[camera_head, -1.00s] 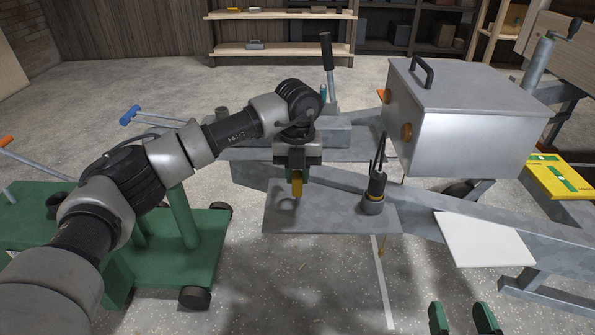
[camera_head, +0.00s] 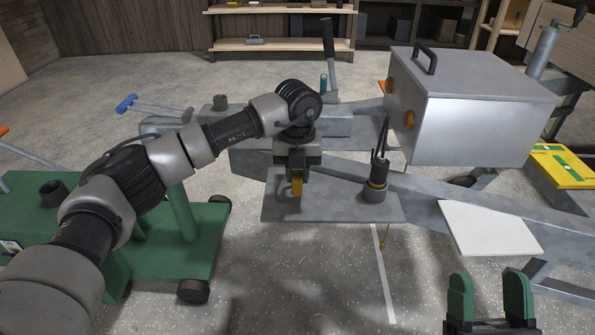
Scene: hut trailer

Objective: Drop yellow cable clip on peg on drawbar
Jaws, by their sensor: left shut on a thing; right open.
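The yellow cable clip (camera_head: 297,182) is in my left gripper (camera_head: 297,177), which is shut on it. They are over the left part of a flat grey plate on the drawbar (camera_head: 335,178); I cannot tell the height above it.
A large grey metal box (camera_head: 475,115) with orange lamps stands behind and right of the post. A white panel (camera_head: 488,228) lies right of the plate. A green cart (camera_head: 190,250) is at the left. A lever (camera_head: 328,60) rises behind my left gripper.

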